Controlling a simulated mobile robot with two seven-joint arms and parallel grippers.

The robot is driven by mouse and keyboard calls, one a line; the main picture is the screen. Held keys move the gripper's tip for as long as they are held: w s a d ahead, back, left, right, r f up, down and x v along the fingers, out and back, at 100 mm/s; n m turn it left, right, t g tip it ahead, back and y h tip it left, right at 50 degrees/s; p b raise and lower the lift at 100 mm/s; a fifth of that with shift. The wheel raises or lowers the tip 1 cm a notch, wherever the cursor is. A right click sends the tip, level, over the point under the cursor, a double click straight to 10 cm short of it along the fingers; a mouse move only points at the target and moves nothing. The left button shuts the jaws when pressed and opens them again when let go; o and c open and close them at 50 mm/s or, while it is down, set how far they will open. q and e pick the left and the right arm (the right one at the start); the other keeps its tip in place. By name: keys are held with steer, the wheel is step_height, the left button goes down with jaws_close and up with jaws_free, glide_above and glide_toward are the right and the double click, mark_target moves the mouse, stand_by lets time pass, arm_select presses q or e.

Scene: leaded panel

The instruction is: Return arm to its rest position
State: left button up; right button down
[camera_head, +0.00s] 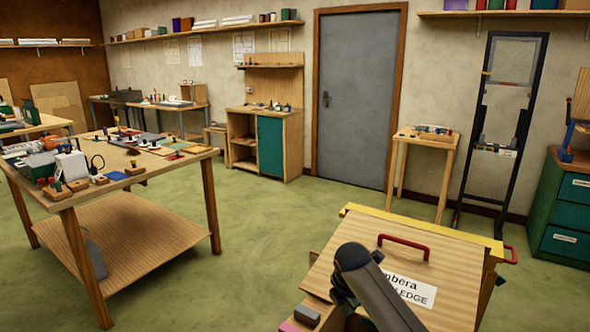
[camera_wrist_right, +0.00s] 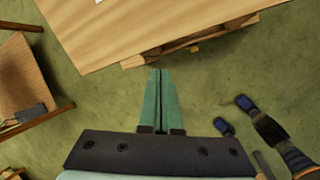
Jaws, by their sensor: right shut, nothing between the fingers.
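My right arm (camera_head: 385,295) comes in from the bottom of the head view as a dark grey link with a rounded black joint. It passes in front of a wooden cart or box with a labelled top. In the right wrist view the two green fingers of my right gripper (camera_wrist_right: 160,75) lie together, shut and empty. They point toward the edge of a wooden surface (camera_wrist_right: 130,30), apart from it as far as I can tell, above the green floor. My left gripper is not clearly seen in either view.
The wooden cart (camera_head: 350,235) has a yellow edge strip and a red handle (camera_head: 404,243). A workbench (camera_head: 125,195) crowded with tools stands at left. Green floor (camera_head: 250,235) lies open between them. A grey door (camera_head: 355,100) and a black rack (camera_head: 470,155) stand behind.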

steer(key=s+d+f+m+g+y, duration=0.1)
steer(key=s+f+m, duration=0.45)
steer(key=s, duration=0.35)
steer(key=s+d+f+m+y, duration=0.1)
steer(key=s+f+m, duration=0.5)
steer(key=s, duration=0.4)
steer(key=s+d+r+m, duration=0.1)
steer(key=s+d+m, duration=0.35)
steer(key=s, duration=0.55)
steer(key=s+d+r+m, duration=0.25)
steer(key=s+m, duration=0.35)
steer(key=s, duration=0.5)
steer(key=w+a+f+t, duration=0.2)
steer(key=f+t, duration=0.1)
steer(key=f, duration=0.2)
steer(key=w+a+f+t+y, duration=0.1)
steer(key=w+a+f+t, duration=0.1)
steer(key=f, duration=0.4)
steer(key=shift+w+f+t, duration=0.25)
steer(key=shift+f+t, duration=0.05)
steer(key=shift+t, duration=0.1)
